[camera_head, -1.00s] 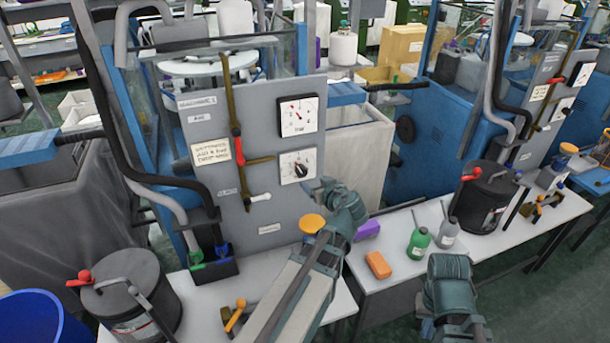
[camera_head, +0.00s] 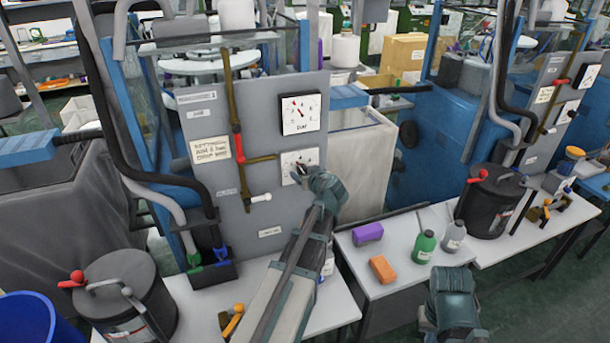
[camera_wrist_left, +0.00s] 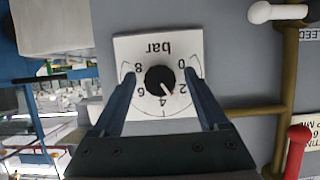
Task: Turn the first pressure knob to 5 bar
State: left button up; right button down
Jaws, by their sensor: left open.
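The first pressure knob is a round black knob (camera_wrist_left: 159,80) on a white dial plate marked "bar" (camera_wrist_left: 142,47), with numbers 0 to 8. The red-tipped pointer on the knob shows between 2 and 4. In the head view the dial plate (camera_head: 288,160) is on the grey panel, partly covered by my left gripper (camera_head: 303,172). In the left wrist view my left gripper (camera_wrist_left: 160,76) is open, with one finger on each side of the knob; I cannot tell whether they touch it. Only a wrist part of my right arm shows, at the bottom right of the head view; its fingers are not visible.
A square gauge (camera_head: 300,113) sits above the knob. A brown pipe with a red lever (camera_head: 237,143) and a white-handled valve (camera_head: 260,198) are to its left. An orange block (camera_head: 383,270), a purple block (camera_head: 367,233) and bottles stand on the right table.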

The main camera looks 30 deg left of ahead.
pick_arm(q)
grip_shut()
dwell(0.4)
jog(key=shift+w+d+f+m+g+y+b, duration=0.1)
jog(key=shift+m+g+y+b, duration=0.55)
jog(key=shift+m, duration=0.7)
jog(key=shift+s+f+m+g+y+b, duration=0.1)
jog(key=shift+m+g+y+b, duration=0.3)
jog(key=shift+m+y+b, duration=0.7)
jog(key=shift+w+d+m+g+y+b, duration=0.1)
jog(key=shift+m+g+y+b, duration=0.35)
jog(key=shift+m, duration=1.2)
